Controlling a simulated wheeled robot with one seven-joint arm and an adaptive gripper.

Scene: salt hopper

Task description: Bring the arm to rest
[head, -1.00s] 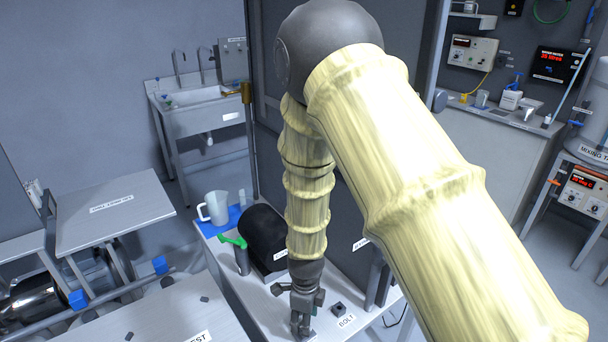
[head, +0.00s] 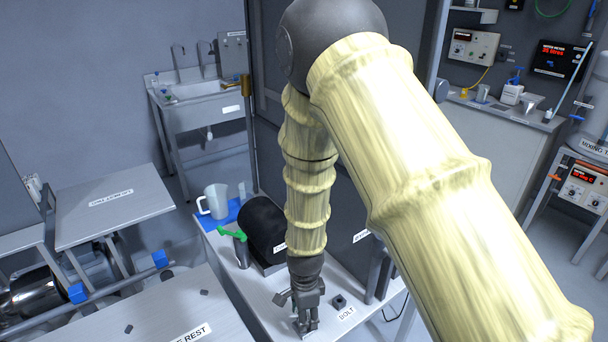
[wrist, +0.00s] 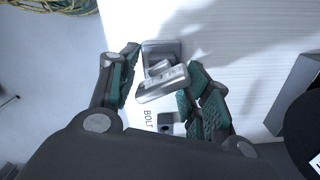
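My gripper (head: 306,324) points down over the white bench (head: 255,300) at the lower middle of the head view. In the wrist view my gripper (wrist: 160,80) has its two teal-padded fingers spread apart. A small grey metal piece (wrist: 163,84) shows between them, close to the right finger; I cannot tell whether it touches. My pale yellow arm, bent at a dark elbow, covers much of the head view. A small dark block (head: 338,302) sits beside the BOLT label (head: 347,313), to the right of my gripper.
A black cylinder (head: 263,226) lies on the bench behind my gripper, near a green-handled grey post (head: 242,250). A clear jug (head: 214,201) stands on a blue mat. A dark panel (head: 340,220) rises behind the bench. Grey tables stand at left.

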